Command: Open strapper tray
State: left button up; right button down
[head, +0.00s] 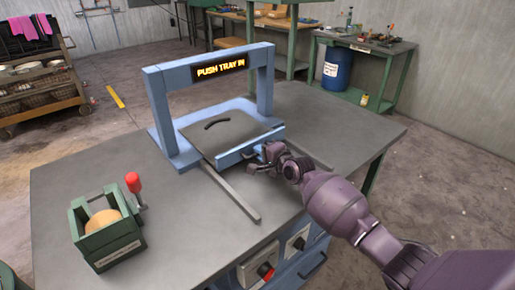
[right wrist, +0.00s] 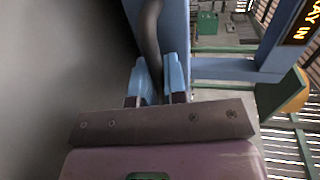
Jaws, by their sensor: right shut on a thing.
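The strapper (head: 157,104) is a light-blue frame on the grey worktable, with a lit sign (head: 219,68) that appears to read "PUSH TRAY IN". Its tray (head: 222,137) is a flat grey plate with a dark curved mark on top and a blue front edge. It sits partly out of the frame, above a grey rail (head: 232,195). My right gripper (head: 262,157) is at the tray's front right edge. In the right wrist view, its blue fingertips (right wrist: 160,80) are shut on a dark curved handle (right wrist: 150,35). My left gripper is not in view.
A green box (head: 107,240) with a round tan thing inside stands at the table's front left, with a red-knobbed lever (head: 134,183) beside it. Control panels with switches are on the table's front. The worktable (head: 320,110) is clear on the right.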

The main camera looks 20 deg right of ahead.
jog(key=p+v, duration=0.1)
jog(key=v, duration=0.4)
jog(key=p+v, duration=0.1)
jog(key=v, duration=0.1)
jog(key=shift+s+d+f+p, duration=0.15)
jog(key=shift+s+f+p, duration=0.15)
jog(key=shift+s, duration=0.1)
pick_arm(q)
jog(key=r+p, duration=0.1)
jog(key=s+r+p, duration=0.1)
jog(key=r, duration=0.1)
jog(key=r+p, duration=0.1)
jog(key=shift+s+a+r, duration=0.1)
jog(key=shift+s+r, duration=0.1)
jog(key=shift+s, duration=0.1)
pick_arm(e)
jog(key=f+v, duration=0.3)
jog(key=v, duration=1.1)
jog(key=shift+s+f, duration=0.4)
jog(key=shift+s, duration=0.15)
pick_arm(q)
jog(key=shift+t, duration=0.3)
pick_arm(e)
jog(key=shift+d, duration=0.15)
jog(key=c, duration=1.2)
grip_release()
